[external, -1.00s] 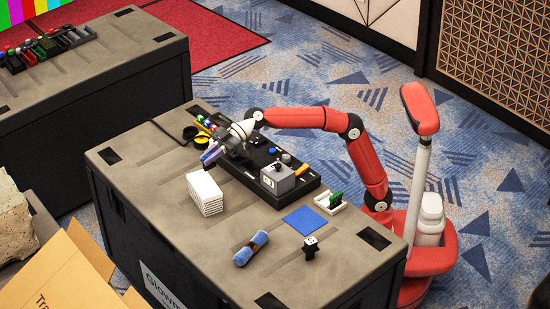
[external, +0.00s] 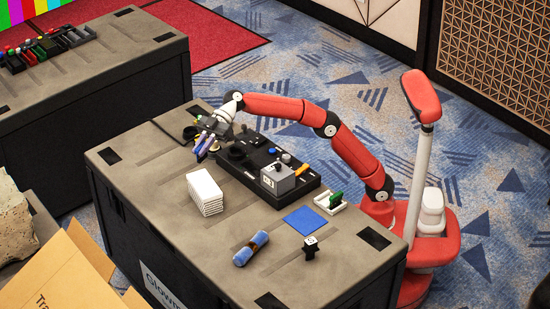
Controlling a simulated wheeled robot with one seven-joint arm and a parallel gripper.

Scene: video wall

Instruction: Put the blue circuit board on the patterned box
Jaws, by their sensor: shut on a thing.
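My gripper (external: 207,142) is over the far left part of the grey-topped case (external: 160,185), behind and above the white stack. It is shut on a small blue-purple thing (external: 204,151), held above the top. This may be the blue circuit board, but it is too small to tell. A flat blue square (external: 305,220) lies on the case near the middle right; I cannot tell whether it is a board or a cloth. I cannot make out for sure which thing is the patterned box.
A stack of white pieces (external: 205,190) stands near the middle. A black console (external: 245,172) carries a grey box (external: 277,179). A white tray with a green thing (external: 332,203), a rolled blue cloth (external: 251,248) and a small black block (external: 311,248) are to the right. The front left is clear.

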